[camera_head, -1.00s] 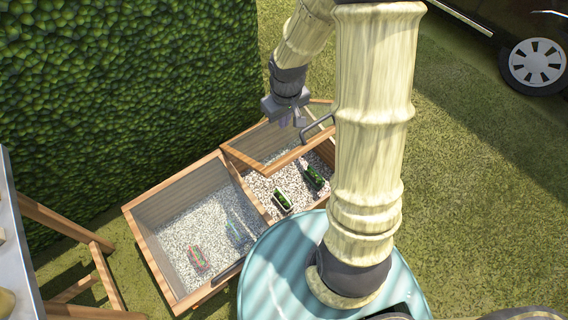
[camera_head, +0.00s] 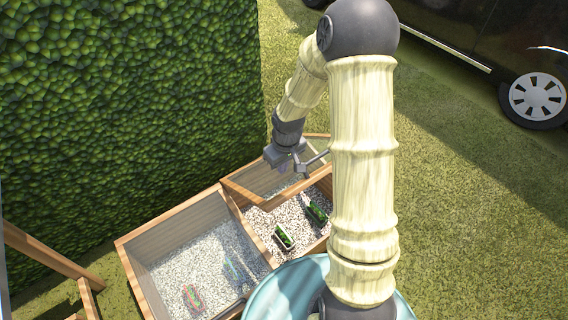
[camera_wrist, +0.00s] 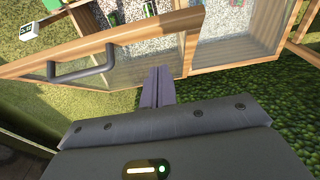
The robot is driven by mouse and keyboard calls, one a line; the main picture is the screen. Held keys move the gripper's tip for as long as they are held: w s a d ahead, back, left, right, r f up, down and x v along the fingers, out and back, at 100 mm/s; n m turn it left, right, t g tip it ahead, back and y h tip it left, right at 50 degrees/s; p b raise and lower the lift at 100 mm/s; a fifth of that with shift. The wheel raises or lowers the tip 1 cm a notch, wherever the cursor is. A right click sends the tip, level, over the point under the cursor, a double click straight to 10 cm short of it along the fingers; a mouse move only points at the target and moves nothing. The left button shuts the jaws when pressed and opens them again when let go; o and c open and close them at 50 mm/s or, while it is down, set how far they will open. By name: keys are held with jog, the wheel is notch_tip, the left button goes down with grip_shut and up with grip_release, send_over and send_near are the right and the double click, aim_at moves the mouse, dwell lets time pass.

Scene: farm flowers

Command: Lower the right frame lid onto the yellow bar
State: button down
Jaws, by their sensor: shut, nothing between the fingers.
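The right frame lid (camera_head: 266,181) is a wooden-framed clear panel. It stands part open, tilted over the right compartment of the wooden box. Its dark bar handle (camera_wrist: 84,66) shows on the near frame edge in the wrist view and is partly hidden by my arm in the head view. My gripper (camera_head: 290,163) is above the lid, close to the handle, and its jaws are shut and empty. In the wrist view the closed fingers (camera_wrist: 157,84) point at the lid's glass, right of the handle and not around it. I cannot make out a yellow bar.
The left compartment (camera_head: 150,270) is covered by a clear panel over pale gravel. Small dark planters with green plants (camera_head: 284,236) stand in the right compartment's gravel. A tall hedge (camera_head: 120,100) rises behind on the left. A dark car (camera_head: 470,60) stands at upper right; grass lies between.

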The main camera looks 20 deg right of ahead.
jog(key=b, duration=0.1)
send_over(285, 193)
jog(key=w, duration=0.2)
jog(key=f, duration=0.6)
jog(key=shift+s+a+f, duration=0.1)
jog(key=shift+a+f, duration=0.15)
jog(key=shift+a, duration=0.05)
jog(key=shift+s+d+f+b, duration=0.3)
jog(key=shift+s+f+b, duration=0.05)
jog(key=shift+s+f, duration=0.55)
jog(key=shift+s+d+f, duration=0.15)
jog(key=shift+s+f, duration=0.1)
jog(key=shift+f, duration=0.05)
jog(key=shift+f, duration=0.1)
